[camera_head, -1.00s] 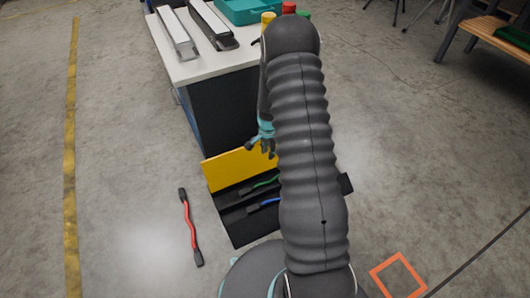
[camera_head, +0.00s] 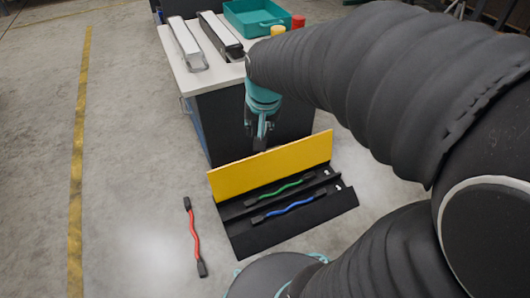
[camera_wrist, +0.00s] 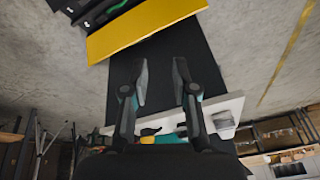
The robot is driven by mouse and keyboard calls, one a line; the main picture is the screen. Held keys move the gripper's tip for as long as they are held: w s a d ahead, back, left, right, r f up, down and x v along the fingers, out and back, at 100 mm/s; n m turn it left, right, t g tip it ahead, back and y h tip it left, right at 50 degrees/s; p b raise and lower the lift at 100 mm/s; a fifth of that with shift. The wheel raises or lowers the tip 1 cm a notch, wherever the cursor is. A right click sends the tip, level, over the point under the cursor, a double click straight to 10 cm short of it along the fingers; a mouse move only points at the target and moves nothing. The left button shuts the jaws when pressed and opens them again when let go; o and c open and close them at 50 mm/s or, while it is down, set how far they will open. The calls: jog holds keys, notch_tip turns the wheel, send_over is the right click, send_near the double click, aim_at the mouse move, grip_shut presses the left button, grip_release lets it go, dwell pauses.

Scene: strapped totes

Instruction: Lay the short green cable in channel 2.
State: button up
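The short green cable (camera_head: 281,188) with dark end plugs lies in the channel of the black cable protector (camera_head: 300,218) nearer the raised yellow lid (camera_head: 270,168). A blue cable (camera_head: 290,206) lies in the channel in front of it. Small white marks sit at the channels' right ends, but I cannot read which is channel 2. My gripper (camera_head: 260,139) hangs above and behind the lid, apart from the cables. In the wrist view my gripper (camera_wrist: 160,68) is open with nothing between its fingers, and the yellow lid (camera_wrist: 145,28) shows beyond the fingertips.
A red cable (camera_head: 194,236) lies on the floor left of the protector. Behind stands a white-topped cabinet (camera_head: 208,82) bearing long light bars, a teal tote (camera_head: 255,20), and yellow and red objects.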

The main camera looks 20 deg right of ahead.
jog(key=s+a+r+n, duration=0.1)
jog(key=s+r+n, duration=0.1)
jog(key=s, duration=0.5)
jog(key=s+a+r+n+t, duration=0.1)
jog(key=s+a+r+n, duration=0.1)
jog(key=s, duration=0.4)
jog(key=shift+s+a+r+n+t, duration=0.2)
jog(key=shift+s+r+n+t, duration=0.1)
jog(key=shift+s, duration=0.1)
